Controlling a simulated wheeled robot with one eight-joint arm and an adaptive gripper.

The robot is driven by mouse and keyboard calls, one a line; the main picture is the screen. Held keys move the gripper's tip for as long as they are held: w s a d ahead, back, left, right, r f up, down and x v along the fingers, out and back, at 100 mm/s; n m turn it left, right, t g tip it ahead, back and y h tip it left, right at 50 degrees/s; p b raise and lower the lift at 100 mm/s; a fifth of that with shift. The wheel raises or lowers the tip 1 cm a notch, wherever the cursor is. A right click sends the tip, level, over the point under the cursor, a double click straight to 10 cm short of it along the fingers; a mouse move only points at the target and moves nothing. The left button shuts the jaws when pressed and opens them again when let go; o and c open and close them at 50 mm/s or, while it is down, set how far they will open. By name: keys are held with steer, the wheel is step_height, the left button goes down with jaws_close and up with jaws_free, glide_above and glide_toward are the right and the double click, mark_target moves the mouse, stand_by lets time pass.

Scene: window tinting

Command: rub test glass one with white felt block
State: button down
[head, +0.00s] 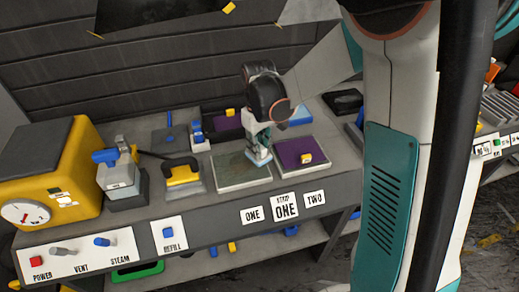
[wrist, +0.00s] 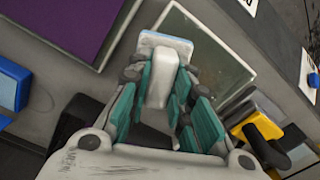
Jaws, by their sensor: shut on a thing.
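Test glass one (head: 236,178) is a grey-green pane in a pale frame on the bench, above a card reading ONE. It also shows in the wrist view (wrist: 222,62). My gripper (head: 259,148) points down at the pane's right side. In the wrist view my gripper (wrist: 163,95) has its teal fingers shut on the white felt block (wrist: 159,83). The block has a white grip and a wider foot with pale blue. In the head view its foot (head: 260,162) is at the pane's right edge. I cannot tell whether it touches the glass.
A blue-handled grey device (head: 117,175) and a yellow machine (head: 50,180) stand further left. Trays line the back.

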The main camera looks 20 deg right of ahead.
steer(key=shift+d+r+p, duration=0.15)
steer(key=shift+r+p, duration=0.3)
steer(key=shift+r, duration=0.5)
steer(key=shift+r+p, duration=1.1)
steer(key=shift+r, duration=0.65)
steer(key=shift+f, duration=0.1)
